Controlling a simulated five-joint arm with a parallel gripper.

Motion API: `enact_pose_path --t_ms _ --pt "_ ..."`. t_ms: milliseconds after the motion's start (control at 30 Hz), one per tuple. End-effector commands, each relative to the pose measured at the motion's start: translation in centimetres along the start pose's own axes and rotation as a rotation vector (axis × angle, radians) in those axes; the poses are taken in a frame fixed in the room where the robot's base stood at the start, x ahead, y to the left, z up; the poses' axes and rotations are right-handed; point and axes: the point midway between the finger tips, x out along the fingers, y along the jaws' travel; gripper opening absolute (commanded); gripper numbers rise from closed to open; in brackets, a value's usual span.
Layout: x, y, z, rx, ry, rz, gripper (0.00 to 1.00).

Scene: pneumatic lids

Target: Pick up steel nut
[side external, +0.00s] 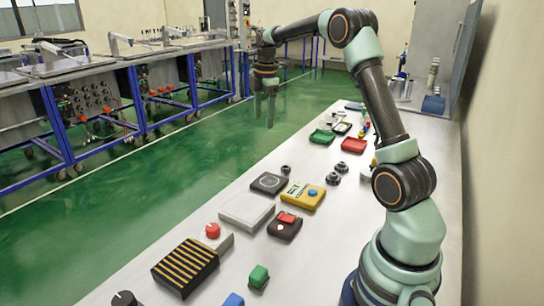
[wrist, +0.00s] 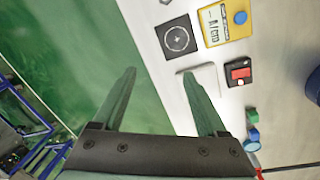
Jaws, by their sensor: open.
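Several small dark grey metal pieces that look like nuts lie on the white table. One nut-like piece (side external: 285,170) is just behind the black square plate, and two more (side external: 338,172) lie to its right. They are too small to tell which is the steel nut. In the wrist view only the edge of a small grey piece (wrist: 165,2) shows at the top. My gripper (side external: 264,112) is high in the air, left of the table and over the green floor. Its fingers (wrist: 159,73) are apart with nothing between them.
Near the nuts are a black square plate (side external: 269,183), a yellow box (side external: 303,195) with a blue button, and a dark box with a red top (side external: 285,226). A striped black block (side external: 185,267) is nearer. Red (side external: 354,145) and green (side external: 322,136) trays lie farther back.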

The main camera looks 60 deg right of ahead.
Motion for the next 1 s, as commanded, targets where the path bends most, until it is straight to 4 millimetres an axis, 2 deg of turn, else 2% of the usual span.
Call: enact_pose_path --t_ms 33,200,400,567,800,1000 --pt "1.6 0.7 1.7 -0.045 -0.001 -0.025 0.75" --pt "6.0 1.9 6.5 -0.225 0.009 -0.081 0.75" --pt "9.2 2.0 9.9 -0.36 0.028 -0.118 0.75" --pt "10.5 1.9 10.6 -0.395 0.034 -0.127 0.75" --pt "14.3 1.3 10.5 -0.396 0.035 -0.128 0.75" --pt "16.4 1.1 10.4 -0.395 0.033 -0.125 0.75"
